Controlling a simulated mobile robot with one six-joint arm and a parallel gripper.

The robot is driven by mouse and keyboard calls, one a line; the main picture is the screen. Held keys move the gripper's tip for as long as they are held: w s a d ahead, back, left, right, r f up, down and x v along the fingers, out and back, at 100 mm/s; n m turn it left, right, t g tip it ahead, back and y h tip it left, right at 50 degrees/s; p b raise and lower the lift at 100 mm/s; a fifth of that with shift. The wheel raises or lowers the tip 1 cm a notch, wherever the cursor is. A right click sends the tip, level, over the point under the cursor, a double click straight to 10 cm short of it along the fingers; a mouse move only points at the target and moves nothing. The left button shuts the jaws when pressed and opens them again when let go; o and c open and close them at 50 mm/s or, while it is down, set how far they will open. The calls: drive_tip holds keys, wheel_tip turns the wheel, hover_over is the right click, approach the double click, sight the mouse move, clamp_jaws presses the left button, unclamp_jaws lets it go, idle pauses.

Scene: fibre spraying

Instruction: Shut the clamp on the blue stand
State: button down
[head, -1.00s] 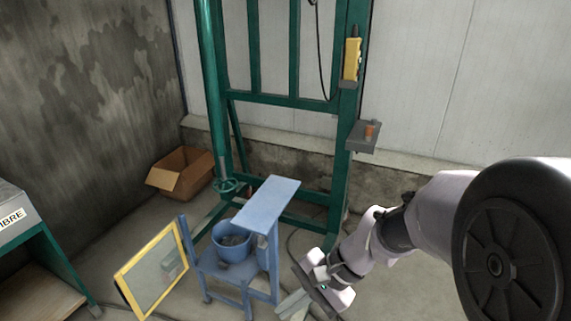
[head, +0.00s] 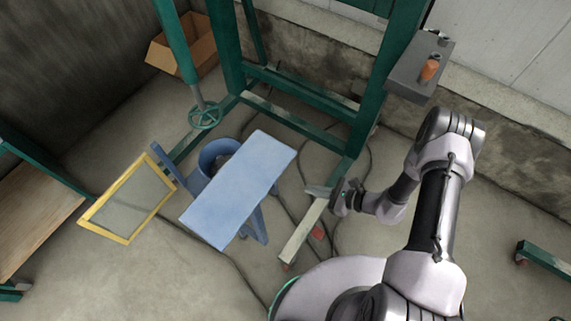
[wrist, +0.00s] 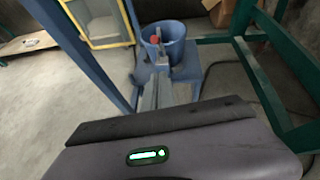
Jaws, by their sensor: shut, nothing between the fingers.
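The blue stand (head: 240,185) has a flat top plate and, in the wrist view, a lower shelf (wrist: 187,73) carrying a blue bucket (wrist: 172,35). A small grey part with a red tip, which looks like the clamp (wrist: 155,41), shows in front of the bucket in the wrist view. I cannot tell its position; the top plate hides it in the head view. My gripper (head: 322,190) is right of the stand, apart from the top plate. In the wrist view its grey fingers (wrist: 156,80) are together and empty, pointing toward the bucket.
A yellow-framed screen (head: 130,200) stands left of the stand. A cardboard box (head: 183,45) lies at the back left. Dark cables cross the floor.

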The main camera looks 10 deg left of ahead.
drive_tip(key=r+b+x, duration=0.1)
drive_tip(key=b+x, duration=0.1)
drive_tip(key=x, duration=0.4)
drive_tip(key=a+r+b+x, duration=0.1)
drive_tip(key=b+x, duration=0.2)
drive_tip(key=x, duration=0.3)
drive_tip(key=shift+a+r, duration=0.15)
drive_tip(key=shift+a, duration=0.4)
